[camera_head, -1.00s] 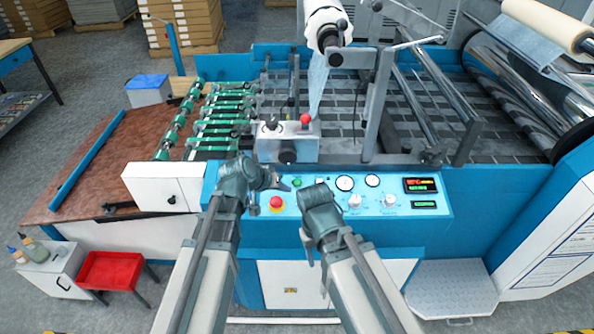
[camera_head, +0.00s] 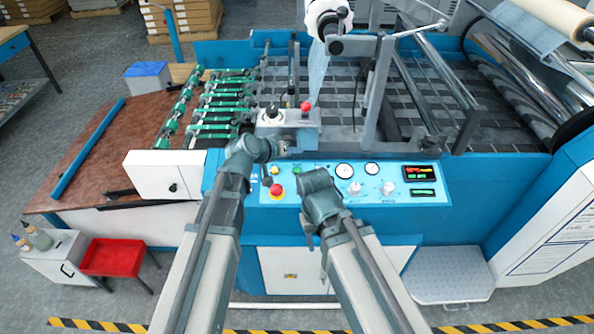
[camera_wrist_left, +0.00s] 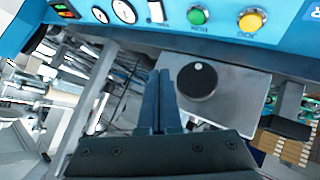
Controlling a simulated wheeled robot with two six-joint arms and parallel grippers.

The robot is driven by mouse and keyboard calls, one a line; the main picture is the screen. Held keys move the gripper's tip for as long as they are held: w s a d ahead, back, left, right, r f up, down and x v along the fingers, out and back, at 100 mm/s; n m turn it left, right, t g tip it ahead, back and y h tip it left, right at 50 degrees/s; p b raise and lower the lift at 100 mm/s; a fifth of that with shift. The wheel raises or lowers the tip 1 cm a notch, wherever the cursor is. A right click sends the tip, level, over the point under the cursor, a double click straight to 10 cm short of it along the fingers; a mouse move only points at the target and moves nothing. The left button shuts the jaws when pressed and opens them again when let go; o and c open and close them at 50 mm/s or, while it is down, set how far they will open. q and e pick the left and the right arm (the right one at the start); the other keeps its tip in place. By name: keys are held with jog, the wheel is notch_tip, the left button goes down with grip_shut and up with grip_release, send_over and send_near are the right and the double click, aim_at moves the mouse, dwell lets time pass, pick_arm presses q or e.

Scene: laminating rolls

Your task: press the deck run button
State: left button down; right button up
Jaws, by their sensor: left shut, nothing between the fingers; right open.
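A green button (camera_head: 297,170) sits on the blue control panel (camera_head: 380,207); in the left wrist view this green button (camera_wrist_left: 197,16) has a label below it that seems to read RUN. A yellow knob (camera_head: 275,170) is beside it, also in the left wrist view (camera_wrist_left: 252,20), and a red mushroom button (camera_head: 276,189) is below. My left gripper (camera_head: 291,151) is shut and empty, by the front of a grey box (camera_head: 300,137); its fingertips (camera_wrist_left: 160,74) point beside a black knob (camera_wrist_left: 197,80). My right gripper (camera_head: 309,241) hangs low before the panel, its fingers mostly hidden.
The grey box carries a red-topped button (camera_head: 306,106) and a small lever. Gauges (camera_head: 344,170), white knobs (camera_head: 355,188) and a lit display (camera_head: 421,173) fill the panel's right. Green rollers (camera_head: 212,117) and a white box (camera_head: 165,175) stand left.

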aim_at(297, 170)
pick_arm(q)
jog(key=shift+w+f+b, duration=0.3)
jog(key=shift+f+b, duration=1)
jog(key=shift+f, duration=0.05)
jog(key=shift+w+f+b, duration=0.35)
jog(key=shift+f+b, duration=0.9)
jog(key=shift+f, duration=0.1)
jog(key=shift+w+f+b, duration=0.3)
jog(key=shift+f+b, duration=1)
jog(key=shift+f, duration=0.05)
jog(key=shift+f, duration=0.15)
jog(key=shift+w+f+b, duration=0.1)
jog(key=shift+f+b, duration=0.15)
jog(key=shift+b, duration=0.15)
